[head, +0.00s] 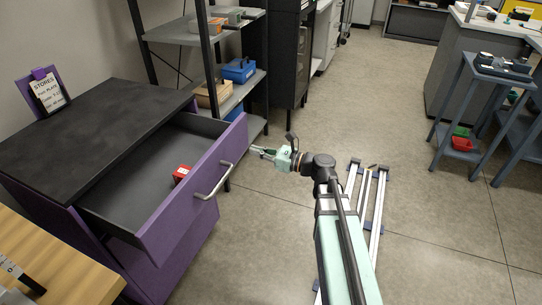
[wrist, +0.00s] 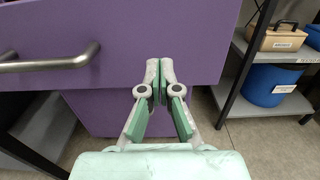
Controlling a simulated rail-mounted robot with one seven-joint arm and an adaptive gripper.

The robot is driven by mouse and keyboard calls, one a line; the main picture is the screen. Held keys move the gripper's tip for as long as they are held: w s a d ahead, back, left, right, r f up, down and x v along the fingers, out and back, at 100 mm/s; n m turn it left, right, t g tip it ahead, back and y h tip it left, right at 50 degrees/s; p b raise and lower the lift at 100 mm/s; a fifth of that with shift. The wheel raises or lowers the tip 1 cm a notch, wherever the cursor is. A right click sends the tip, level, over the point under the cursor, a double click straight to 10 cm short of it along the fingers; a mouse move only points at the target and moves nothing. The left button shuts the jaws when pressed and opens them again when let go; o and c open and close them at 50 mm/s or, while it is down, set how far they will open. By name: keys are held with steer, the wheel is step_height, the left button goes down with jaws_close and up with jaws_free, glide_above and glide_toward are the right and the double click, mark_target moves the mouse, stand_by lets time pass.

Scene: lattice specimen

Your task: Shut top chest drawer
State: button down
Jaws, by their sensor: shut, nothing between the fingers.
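The purple chest (head: 187,258) with a black top stands at the left in the head view. Its top drawer (head: 200,190) is pulled far out, and a small red box (head: 181,173) lies inside. A silver bar handle (head: 213,182) is on the drawer front. My gripper (head: 258,150) is shut and empty, just right of the drawer front. In the wrist view my gripper (wrist: 159,84) points at the purple drawer front (wrist: 120,45), right of the handle (wrist: 50,62). I cannot tell whether the fingertips touch the front.
A grey shelf rack (head: 215,92) with boxes stands behind the chest. In the wrist view a blue bin (wrist: 270,85) sits on it at the right. A wooden table edge (head: 45,262) is at lower left. Open floor (head: 430,230) lies to the right.

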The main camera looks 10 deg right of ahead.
mark_target(235, 145)
steer(key=shift+x, duration=2.7)
steer(key=shift+w, duration=0.1)
